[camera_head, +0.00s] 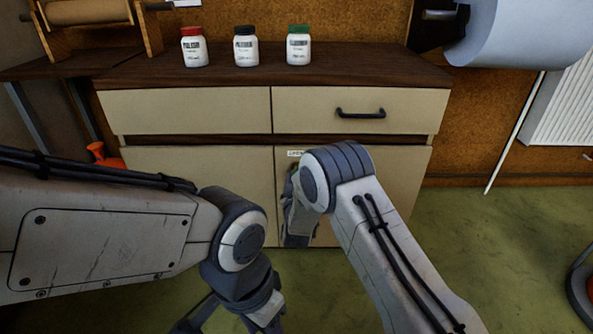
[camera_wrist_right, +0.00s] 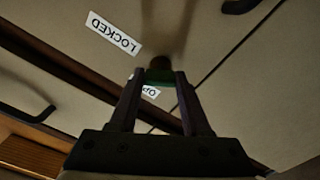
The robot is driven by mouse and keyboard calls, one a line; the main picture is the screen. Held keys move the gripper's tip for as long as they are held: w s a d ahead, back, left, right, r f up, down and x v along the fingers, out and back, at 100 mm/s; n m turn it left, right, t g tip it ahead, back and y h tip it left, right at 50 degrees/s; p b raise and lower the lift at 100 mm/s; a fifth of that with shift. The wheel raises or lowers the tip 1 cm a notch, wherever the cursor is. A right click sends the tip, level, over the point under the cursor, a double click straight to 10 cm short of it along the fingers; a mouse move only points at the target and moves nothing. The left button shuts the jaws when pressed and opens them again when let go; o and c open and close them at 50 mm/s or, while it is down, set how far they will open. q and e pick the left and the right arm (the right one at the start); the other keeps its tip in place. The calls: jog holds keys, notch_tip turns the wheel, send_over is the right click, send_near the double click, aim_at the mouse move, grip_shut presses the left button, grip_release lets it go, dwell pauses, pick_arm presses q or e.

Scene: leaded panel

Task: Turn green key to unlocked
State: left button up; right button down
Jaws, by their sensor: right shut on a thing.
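The green key (camera_wrist_right: 160,76) sits on the pale cabinet front, between the fingertips of my right gripper (camera_wrist_right: 159,82) in the right wrist view. The gripper is shut on it. A white label reading LOCKED (camera_wrist_right: 114,33) is beside the key. A second label (camera_wrist_right: 150,92) is mostly hidden behind the fingers, so I cannot read it fully. In the head view my right gripper (camera_head: 298,215) is at the cabinet's lower front, partly behind my right arm, which hides the key. My left arm crosses the lower left; its gripper's fingers cannot be made out.
The cabinet (camera_head: 195,109) has a drawer with a black handle (camera_head: 360,113). On its dark top stand bottles with red (camera_head: 193,51), black (camera_head: 246,51) and green (camera_head: 298,50) caps. A white roll (camera_head: 525,30) hangs at upper right. Green floor (camera_head: 470,230) is open at right.

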jog(key=n+p, duration=0.5)
jog(key=n, duration=0.5)
jog(key=shift+n+p, duration=0.3)
jog(key=shift+p, duration=0.05)
jog(key=shift+n, duration=0.3)
jog(key=shift+d, duration=0.1)
jog(key=shift+c, duration=1.8)
grip_release()
